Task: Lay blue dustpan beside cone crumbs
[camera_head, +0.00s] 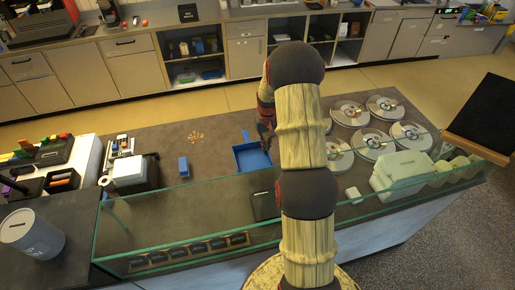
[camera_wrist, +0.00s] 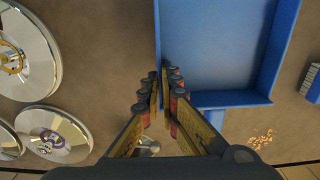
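The blue dustpan (camera_head: 248,160) lies on the dark counter, left of my arm in the head view. In the wrist view its tray (camera_wrist: 215,45) fills the upper middle. My gripper (camera_wrist: 162,75) is at its left side wall there, with a narrow gap between the fingertips. The wall runs between or just beside the tips; whether they press on it I cannot tell. My gripper (camera_head: 266,132) is partly hidden in the head view. The cone crumbs (camera_head: 196,137) lie left of the dustpan; they also show in the wrist view (camera_wrist: 261,139), at lower right.
A small blue brush (camera_head: 183,167) lies left of the dustpan, below the crumbs; it shows at the wrist view's right edge (camera_wrist: 311,84). Round lidded wells (camera_head: 349,113) stand right of my arm. A glass guard (camera_head: 180,208) runs along the near side. Counter around the crumbs is clear.

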